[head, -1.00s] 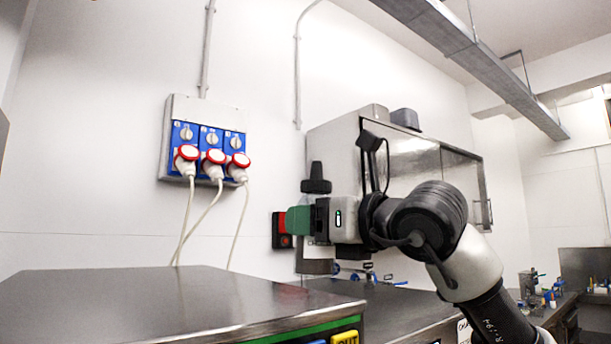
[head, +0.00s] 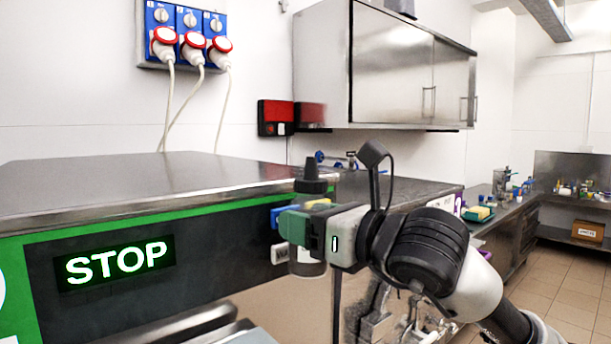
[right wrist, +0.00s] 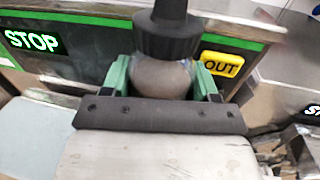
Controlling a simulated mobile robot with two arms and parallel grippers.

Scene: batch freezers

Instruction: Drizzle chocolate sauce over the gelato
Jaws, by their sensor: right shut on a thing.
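My right gripper (head: 296,228) is shut on a bottle with a tall dark nozzle cap (head: 311,176). The bottle is upright, and part of its body (head: 306,264) shows below the green fingers. In the right wrist view, the green fingers (right wrist: 161,82) stand on both sides of the rounded, translucent, brownish bottle body (right wrist: 160,76). The bottle is in front of a machine's dark front panel. No gelato shows in these frames. My left gripper is not in view.
The steel-topped machine (head: 130,182) fills the left, with a lit STOP sign (head: 117,262). A yellow OUT button (right wrist: 222,63) is close beside the bottle in the wrist view. A steel cabinet (head: 390,62) hangs behind. Tiled floor (head: 560,295) is clear at the right.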

